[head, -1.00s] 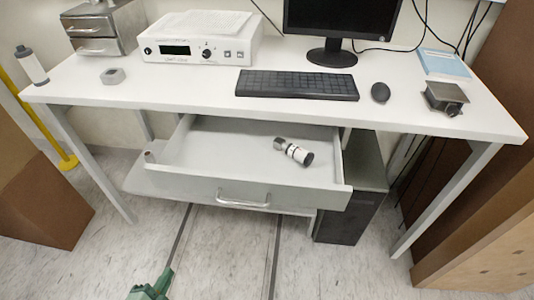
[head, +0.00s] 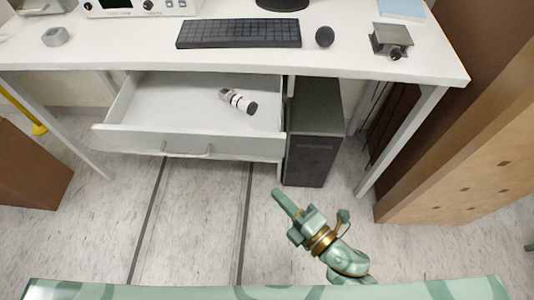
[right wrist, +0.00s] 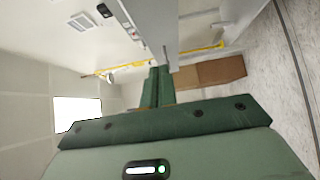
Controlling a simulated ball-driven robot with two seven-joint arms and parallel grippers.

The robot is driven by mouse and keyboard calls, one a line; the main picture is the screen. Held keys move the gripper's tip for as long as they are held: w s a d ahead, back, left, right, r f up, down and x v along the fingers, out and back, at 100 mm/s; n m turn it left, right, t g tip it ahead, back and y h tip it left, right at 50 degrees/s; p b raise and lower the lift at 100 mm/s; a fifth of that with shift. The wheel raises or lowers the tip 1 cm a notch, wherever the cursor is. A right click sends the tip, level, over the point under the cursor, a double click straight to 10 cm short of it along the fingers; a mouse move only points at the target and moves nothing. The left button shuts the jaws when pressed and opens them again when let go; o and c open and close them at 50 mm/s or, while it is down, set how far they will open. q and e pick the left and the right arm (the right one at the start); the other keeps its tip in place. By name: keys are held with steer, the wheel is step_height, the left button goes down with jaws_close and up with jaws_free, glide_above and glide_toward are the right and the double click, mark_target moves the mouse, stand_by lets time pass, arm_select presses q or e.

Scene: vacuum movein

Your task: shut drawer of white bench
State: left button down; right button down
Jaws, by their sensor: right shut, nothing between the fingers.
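The white bench (head: 110,58) spans the upper part of the head view. Its drawer (head: 165,117) is pulled out below the top, with a grey bar handle (head: 182,155) on its front. A small white and black cylinder (head: 239,101) lies inside the drawer. My right gripper (head: 281,196) is shut and empty, apart from the drawer, to the right of and nearer than its front. Its closed green fingers also show in the right wrist view (right wrist: 157,84). My left gripper is out of view.
A dark cabinet (head: 312,145) stands under the bench, right of the drawer. A keyboard (head: 239,34), mouse (head: 324,37) and small metal device (head: 391,41) rest on top. Brown boxes stand at left (head: 30,165) and right (head: 470,150). Floor before the drawer is clear.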

glide_toward(246, 147)
steer(key=a, duration=0.3)
steer(key=w, duration=0.1)
steer(key=w+a, duration=0.1)
steer(key=w, duration=0.1)
steer(key=shift+w, duration=0.15)
steer(key=shift+w+b, duration=0.3)
steer(key=shift+w, duration=0.25)
